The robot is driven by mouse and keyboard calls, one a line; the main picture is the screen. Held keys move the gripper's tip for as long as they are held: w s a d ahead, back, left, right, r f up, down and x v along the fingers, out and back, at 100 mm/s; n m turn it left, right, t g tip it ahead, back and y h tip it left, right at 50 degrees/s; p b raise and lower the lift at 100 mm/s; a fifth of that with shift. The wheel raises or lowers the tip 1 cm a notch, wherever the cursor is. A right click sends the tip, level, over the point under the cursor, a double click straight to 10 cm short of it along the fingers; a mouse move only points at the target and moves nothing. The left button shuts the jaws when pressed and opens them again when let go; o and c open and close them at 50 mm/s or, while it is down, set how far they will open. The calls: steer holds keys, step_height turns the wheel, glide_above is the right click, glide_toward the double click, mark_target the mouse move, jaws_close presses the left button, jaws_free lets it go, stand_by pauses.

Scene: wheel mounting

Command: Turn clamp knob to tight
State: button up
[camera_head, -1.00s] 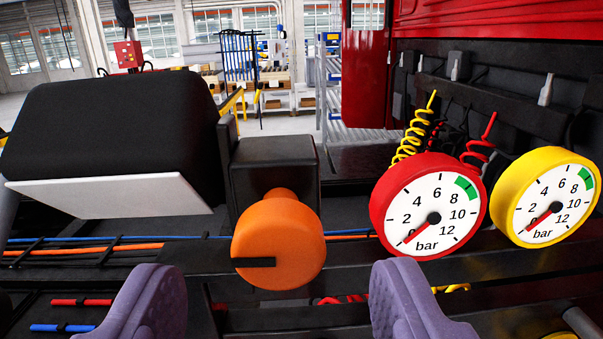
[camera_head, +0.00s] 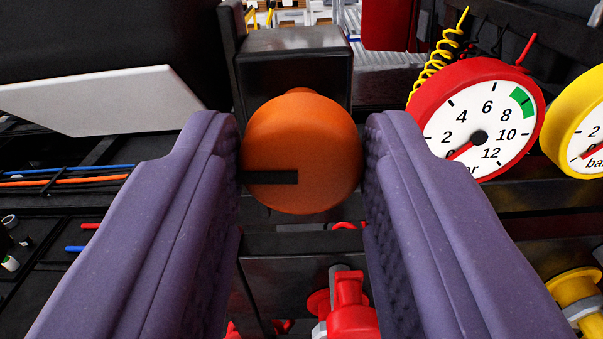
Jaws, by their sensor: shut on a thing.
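The clamp knob (camera_head: 300,135) is a round orange knob in the middle of the head view. A black pointer mark on its face lies level and points left. The knob sits on the front of a dark block (camera_head: 295,75). My gripper (camera_head: 302,150) has its two purple fingers on the left and right sides of the knob, shut on it. The fingers cover the space to either side of the knob's lower front.
A red-rimmed gauge (camera_head: 479,120) and a yellow-rimmed gauge (camera_head: 577,125) stand to the right, needles low. A white slanted plate (camera_head: 105,100) is at left. A red fitting (camera_head: 348,305) lies below between the fingers, a yellow one (camera_head: 578,295) at lower right.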

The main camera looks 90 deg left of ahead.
steer(key=m+b, duration=0.2)
steer(key=m, duration=0.1)
steer(key=shift+f, duration=0.1)
steer(key=m+b, duration=0.1)
steer(key=m, duration=0.4)
steer(key=shift+w, duration=0.1)
steer(key=m, duration=0.5)
steer(key=m+p, duration=0.1)
steer(key=m, duration=0.3)
steer(key=shift+m, duration=0.3)
steer(key=o, duration=1)
steer(key=shift+w, duration=0.1)
